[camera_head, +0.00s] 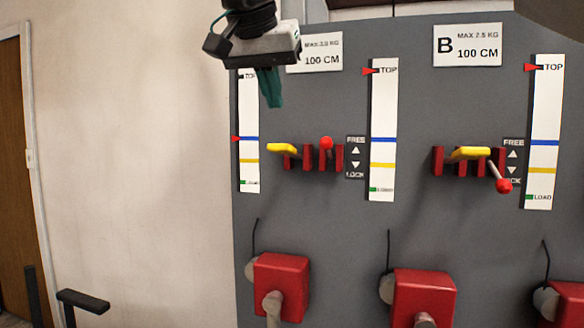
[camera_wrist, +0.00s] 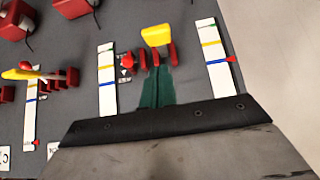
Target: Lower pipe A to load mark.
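The panel's left station has a red-knobbed lever (camera_head: 326,143), pointing out or slightly up, and a yellow handle (camera_head: 280,148) among red brackets. Its sign (camera_head: 314,53) is partly hidden by my gripper, so its letter does not show. The leftmost scale (camera_head: 249,175) has its red pointer (camera_head: 235,139) at the blue line, above the yellow line and the green LOAD mark. The middle scale (camera_head: 383,155) has its pointer at TOP. My gripper (camera_head: 272,98) hangs above the yellow handle, apart from it. Its green fingers (camera_wrist: 157,72) look closed together and empty. The pipe cannot be made out.
Sign B (camera_head: 467,45) is to the right, with its red-knobbed lever (camera_head: 503,186) down toward LOCK and its scale (camera_head: 543,130) pointer at TOP. Several red boxes (camera_head: 281,287) project from the lower panel. The wall and a door (camera_head: 12,170) are left.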

